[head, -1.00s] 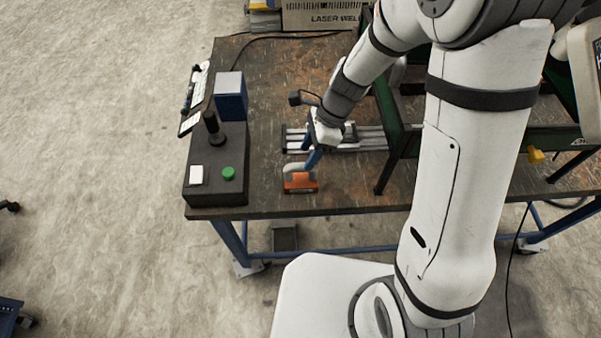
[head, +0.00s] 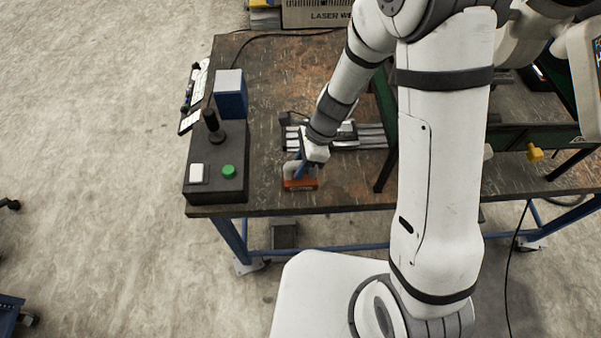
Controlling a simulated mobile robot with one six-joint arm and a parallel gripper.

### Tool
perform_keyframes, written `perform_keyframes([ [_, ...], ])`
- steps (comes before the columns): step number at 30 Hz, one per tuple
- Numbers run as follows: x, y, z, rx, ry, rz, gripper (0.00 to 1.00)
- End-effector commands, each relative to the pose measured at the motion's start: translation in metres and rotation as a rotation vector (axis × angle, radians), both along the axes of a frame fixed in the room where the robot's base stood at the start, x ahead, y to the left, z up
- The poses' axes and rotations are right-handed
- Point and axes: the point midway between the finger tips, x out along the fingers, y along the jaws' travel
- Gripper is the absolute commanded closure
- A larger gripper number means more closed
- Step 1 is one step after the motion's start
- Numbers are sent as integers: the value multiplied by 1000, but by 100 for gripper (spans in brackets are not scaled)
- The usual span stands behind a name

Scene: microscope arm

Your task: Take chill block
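An orange block with a pale handle on top, which looks like the chill block (head: 301,184), sits near the front edge of the workbench, left of its middle. My gripper (head: 299,171) points down right at the block's handle, with its blue fingers overlapping it in the head view. The white wrist hides much of the handle and part of the fingers. I cannot tell whether the fingers are open or shut, or whether they touch the handle. The block rests on the bench top.
A dark control box (head: 217,172) with a joystick and a green button stands to the left. A blue box (head: 230,93) is behind it. Aluminium rails (head: 371,137) lie behind the block, and a green frame (head: 386,113) stands to the right.

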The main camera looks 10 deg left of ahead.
Motion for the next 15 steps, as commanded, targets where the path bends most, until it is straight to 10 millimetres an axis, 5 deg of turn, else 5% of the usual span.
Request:
perform_keyframes([
  [9,0,1,0,0,-1,2,100],
  [15,0,1,0,0,-1,2,100],
])
